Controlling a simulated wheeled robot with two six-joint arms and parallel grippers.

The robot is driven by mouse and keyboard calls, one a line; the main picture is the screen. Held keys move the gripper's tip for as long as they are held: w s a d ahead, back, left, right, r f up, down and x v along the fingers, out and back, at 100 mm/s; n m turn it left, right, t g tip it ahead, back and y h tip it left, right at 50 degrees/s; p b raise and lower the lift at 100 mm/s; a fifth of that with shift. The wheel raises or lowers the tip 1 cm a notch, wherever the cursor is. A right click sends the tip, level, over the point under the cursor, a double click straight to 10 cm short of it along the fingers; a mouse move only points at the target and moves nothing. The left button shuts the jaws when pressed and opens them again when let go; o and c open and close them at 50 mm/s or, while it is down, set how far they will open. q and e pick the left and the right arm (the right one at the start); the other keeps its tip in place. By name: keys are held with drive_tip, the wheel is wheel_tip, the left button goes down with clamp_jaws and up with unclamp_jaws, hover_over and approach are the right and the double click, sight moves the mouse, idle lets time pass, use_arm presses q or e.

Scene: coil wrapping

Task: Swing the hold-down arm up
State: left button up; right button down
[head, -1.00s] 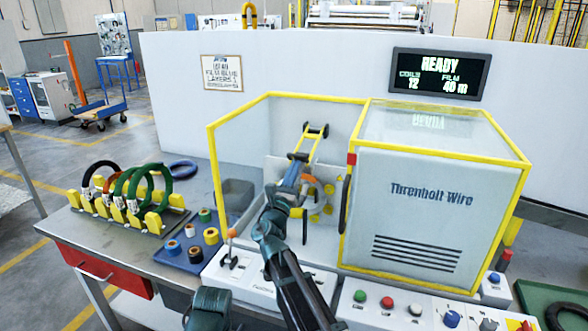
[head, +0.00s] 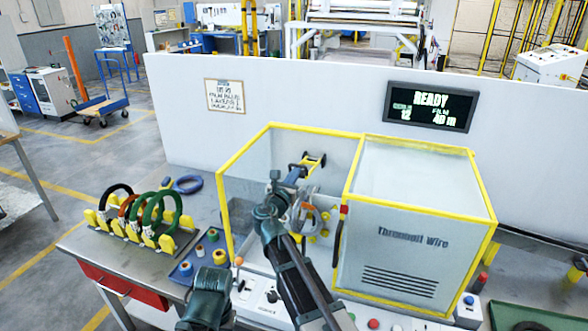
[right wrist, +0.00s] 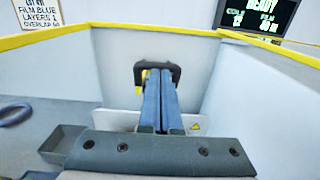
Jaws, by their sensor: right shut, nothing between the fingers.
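The hold-down arm (head: 313,161), yellow with black ends, stands tilted inside the yellow-framed machine enclosure (head: 245,142). My right gripper (head: 298,171) is inside the enclosure, near the hold-down arm, its fingers shut with nothing between them. In the right wrist view the shut fingers (right wrist: 160,88) point at a black bracket-shaped bar (right wrist: 158,68) with a bit of yellow beside it. The fingertips overlap this bar in the picture; I cannot tell whether they touch. Below the gripper, a coil (head: 307,218) shows partly, behind my right arm. My left gripper's jaws are not visible.
A rack of coils (head: 140,220) and a blue tray of tape rolls (head: 200,255) stand left of the machine. The closed Threnholt Wire housing (head: 410,235) is close on the right. The display (head: 430,107) reads READY.

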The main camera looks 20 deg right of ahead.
drive_tip(key=w+r+p, duration=0.1)
drive_tip(key=r+p, duration=0.1)
drive_tip(key=w+d+r+p, duration=0.1)
drive_tip(key=r+p, duration=0.1)
drive_tip(key=r, duration=0.1)
drive_tip(key=w+d+r+p, duration=0.1)
drive_tip(key=r+p, duration=0.1)
drive_tip(key=shift+r+p, duration=0.4)
drive_tip(key=w+d+r+p, duration=0.3)
drive_tip(key=w+r+p, duration=0.2)
drive_tip(key=shift+w+d+r, duration=0.25)
drive_tip(key=shift+d, duration=0.1)
